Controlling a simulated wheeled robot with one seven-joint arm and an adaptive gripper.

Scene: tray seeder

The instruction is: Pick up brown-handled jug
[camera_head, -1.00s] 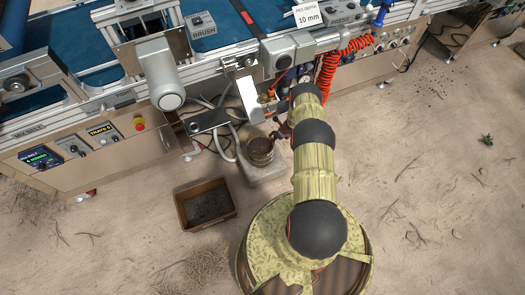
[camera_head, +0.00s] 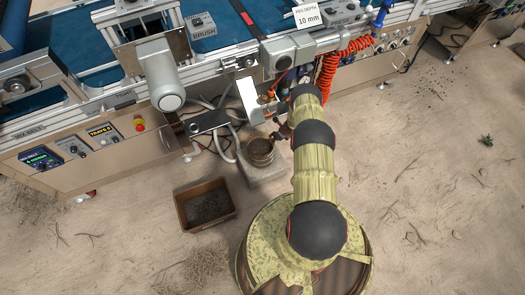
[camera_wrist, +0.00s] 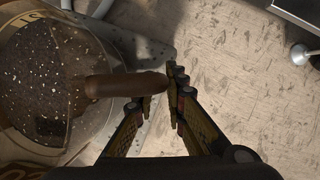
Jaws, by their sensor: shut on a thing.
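The brown-handled jug (camera_head: 261,158) is a small round vessel over a pale block beside the machine. In the wrist view the jug (camera_wrist: 103,40) fills the left side, with lettering on its rim and dark, white-flecked granular material inside. Its brown handle (camera_wrist: 115,86) sticks out to the right. My gripper (camera_wrist: 164,92) is shut on the outer end of this handle, one finger on each side. In the head view my gripper (camera_head: 283,134) is at the jug's right, partly hidden by my arm. I cannot tell whether the jug touches the block.
The pale block (camera_head: 266,176) is under the jug. A brown bin (camera_head: 183,218) of dark soil stands on the floor to the left. Grey hoses (camera_head: 219,142), an orange coiled hose (camera_head: 327,75) and the seeder's control panel (camera_head: 85,140) are close by. The floor at right is mostly clear.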

